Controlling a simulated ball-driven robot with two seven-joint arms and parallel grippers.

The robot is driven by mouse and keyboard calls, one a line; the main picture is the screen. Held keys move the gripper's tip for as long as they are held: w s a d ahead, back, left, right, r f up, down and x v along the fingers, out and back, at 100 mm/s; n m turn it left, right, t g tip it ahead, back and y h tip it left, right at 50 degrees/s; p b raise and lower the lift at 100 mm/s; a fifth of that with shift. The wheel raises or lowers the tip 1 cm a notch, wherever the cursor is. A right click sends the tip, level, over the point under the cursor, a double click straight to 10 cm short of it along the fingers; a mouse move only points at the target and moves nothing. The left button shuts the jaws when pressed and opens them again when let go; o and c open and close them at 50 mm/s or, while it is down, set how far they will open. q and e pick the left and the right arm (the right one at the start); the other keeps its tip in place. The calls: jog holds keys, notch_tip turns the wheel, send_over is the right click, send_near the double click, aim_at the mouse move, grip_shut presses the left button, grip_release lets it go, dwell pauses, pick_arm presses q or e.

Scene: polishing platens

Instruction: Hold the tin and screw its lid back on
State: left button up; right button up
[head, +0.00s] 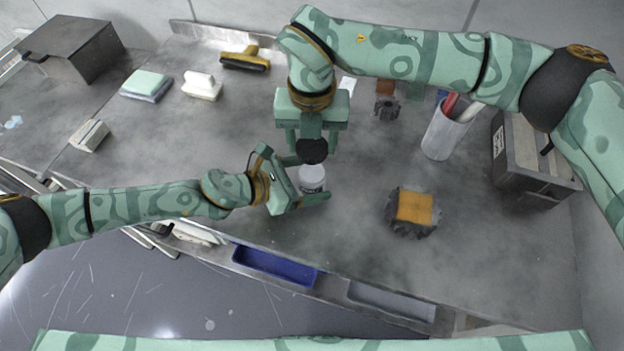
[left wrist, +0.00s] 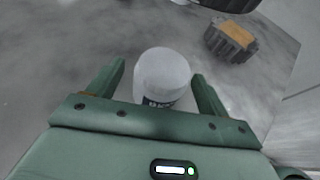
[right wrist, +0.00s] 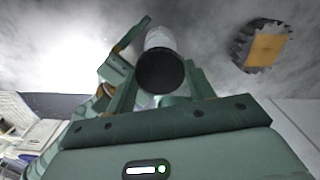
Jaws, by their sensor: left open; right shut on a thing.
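The white tin (head: 312,179) with a dark label stands on the grey bench, near the middle. My left gripper (head: 308,181) is open, with its fingers on either side of the tin. The tin (left wrist: 162,76) also shows between these fingers in the left wrist view, with gaps on both sides. My right gripper (head: 312,148) points down and is shut on the round black lid (head: 312,151). The lid (right wrist: 160,71) fills the space between its fingers in the right wrist view and partly hides the tin behind it. I cannot tell whether lid and tin touch.
A dark toothed block with an orange top (head: 414,207) stands right of the tin. A grey cup with red and white items (head: 441,136) and a metal box (head: 530,165) are farther right. A blue tray (head: 275,266) lies along the front edge.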

pick_arm(q)
jog(key=shift+w+d+f, duration=0.15)
jog(key=shift+d, duration=0.2)
jog(key=c, duration=1.5)
pick_arm(e)
send_over(310, 173)
jog(key=shift+w+d+f, duration=0.1)
jog(key=shift+f, duration=1.15)
jog(key=shift+d+f, duration=0.1)
jog(key=shift+f, duration=1.1)
jog(key=shift+f, duration=0.95)
pick_arm(q)
jog(key=shift+d, duration=0.2)
pick_arm(e)
jog(key=shift+a+f, duration=0.15)
jog(key=shift+f, duration=0.45)
pick_arm(q)
grip_shut()
pick_arm(e)
jog(key=o, duration=0.9)
